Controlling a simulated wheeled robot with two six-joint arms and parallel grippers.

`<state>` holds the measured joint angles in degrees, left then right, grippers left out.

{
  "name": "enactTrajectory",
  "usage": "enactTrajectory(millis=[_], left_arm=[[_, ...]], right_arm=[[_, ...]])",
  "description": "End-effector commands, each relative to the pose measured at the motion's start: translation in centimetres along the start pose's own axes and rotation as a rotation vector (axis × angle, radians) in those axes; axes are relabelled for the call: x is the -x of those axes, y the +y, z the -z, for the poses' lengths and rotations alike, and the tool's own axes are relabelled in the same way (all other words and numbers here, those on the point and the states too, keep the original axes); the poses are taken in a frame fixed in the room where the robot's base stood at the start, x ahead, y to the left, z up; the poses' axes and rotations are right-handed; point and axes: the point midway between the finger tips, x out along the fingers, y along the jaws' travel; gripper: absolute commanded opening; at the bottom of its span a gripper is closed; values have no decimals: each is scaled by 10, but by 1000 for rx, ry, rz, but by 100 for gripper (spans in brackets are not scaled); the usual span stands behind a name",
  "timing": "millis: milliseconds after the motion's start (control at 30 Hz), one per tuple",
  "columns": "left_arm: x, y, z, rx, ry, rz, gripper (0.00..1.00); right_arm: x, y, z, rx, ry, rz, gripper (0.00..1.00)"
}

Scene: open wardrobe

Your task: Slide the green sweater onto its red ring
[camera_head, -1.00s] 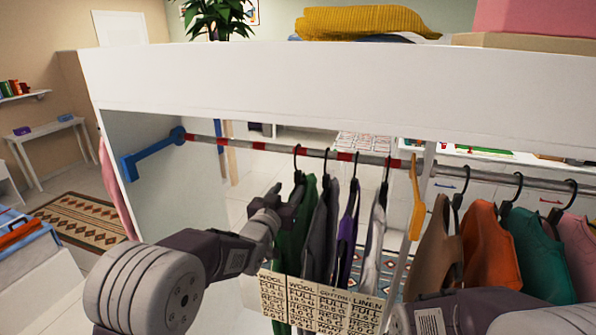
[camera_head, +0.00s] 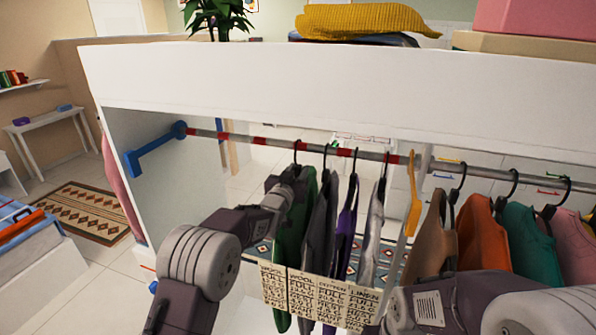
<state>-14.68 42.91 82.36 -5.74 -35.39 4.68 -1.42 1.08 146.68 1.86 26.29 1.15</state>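The green sweater (camera_head: 290,235) hangs at the left end of a row of clothes on the rod (camera_head: 275,142). Its black hanger hook (camera_head: 295,153) sits over or right beside a red ring (camera_head: 301,145); I cannot tell exactly which. More red rings (camera_head: 259,140) mark the rod to its left and right. My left gripper (camera_head: 286,183) is at the sweater's upper left shoulder, near the hanger. Its fingers are partly hidden against the sweater, so their opening is unclear. My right arm crosses the lower right; its gripper is not visible.
A grey garment (camera_head: 318,220), a purple one (camera_head: 346,225) and a pale grey one (camera_head: 373,235) hang close to the right. A printed card (camera_head: 320,298) stands before them. An orange divider (camera_head: 412,195) separates further clothes. The rod's left stretch is empty, ending at a blue bracket (camera_head: 152,152).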

Motion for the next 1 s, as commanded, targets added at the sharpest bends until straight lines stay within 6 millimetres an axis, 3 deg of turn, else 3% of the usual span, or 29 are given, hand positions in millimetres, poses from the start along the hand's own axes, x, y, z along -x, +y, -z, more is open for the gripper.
enactTrajectory(millis=[33,100,267,1000], left_arm=[[0,0,0,0,0,0,14],[0,0,0,0,0,0,0],[0,-2,3,0,6,1,0],[0,-57,3,-1,5,1,0]], right_arm=[[0,0,0,0,0,0,36],[0,0,0,0,0,0,36],[0,0,0,0,0,0,36],[7,0,1,0,0,0,36]])
